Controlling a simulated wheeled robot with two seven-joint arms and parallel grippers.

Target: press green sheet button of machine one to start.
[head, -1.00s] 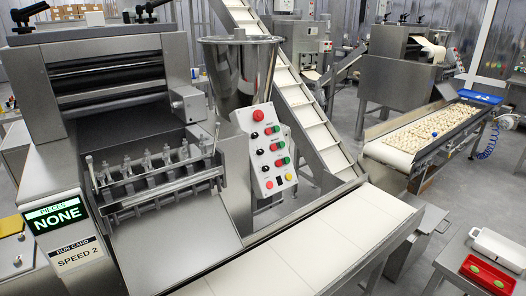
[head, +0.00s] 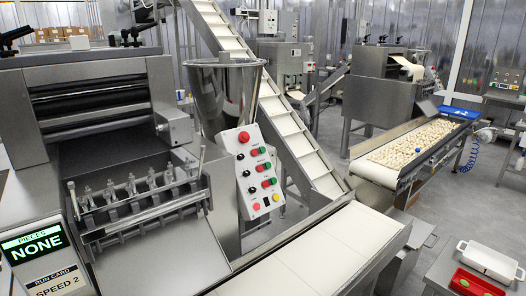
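The near machine (head: 120,110) stands at the left with a steel hopper (head: 222,95). Its white tilted control panel (head: 240,190) is near the middle of the head view. It carries a large red button (head: 243,137) at the top, and rows of red and green buttons below. Green buttons show at the upper right (head: 262,150), the middle (head: 268,166) and lower down (head: 273,181). The labels are too small to read, so I cannot tell which green one is the sheet button. Neither gripper shows.
A display (head: 34,243) reads "PIECES NONE"; a run card (head: 57,282) below it reads "SPEED 2". An empty white conveyor (head: 320,250) runs in front of the panel. A second conveyor (head: 375,171) with pasta pieces stands at right. A red tray (head: 474,283) and white dish (head: 490,262) sit lower right.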

